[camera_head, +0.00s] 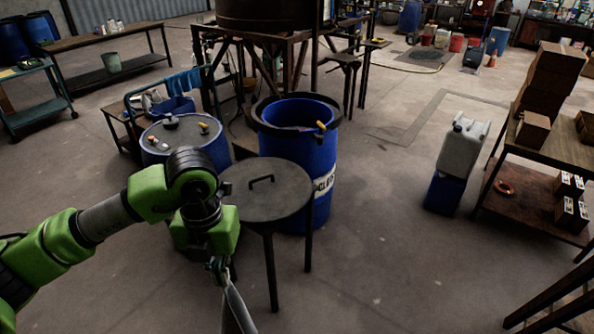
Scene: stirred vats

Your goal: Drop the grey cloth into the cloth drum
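My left gripper (219,268) points down in front of the round stand, at the lower middle of the view. It appears shut on the grey cloth (236,314), which hangs below it and runs out of the bottom edge. The cloth drum (293,170) is blue, with a dark rim and white lettering partly hidden by the stand. Its top is open, and it stands beyond and to the right of my gripper. A dark round lid with a handle (266,191) lies on the stand in front of the drum. My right gripper is not in view.
A closed blue drum (184,137) with small items on top stands left of the cloth drum. A grey jerrycan (463,148) sits on a blue block at the right. A shelf table (545,150) holds boxes. The floor between drum and jerrycan is clear.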

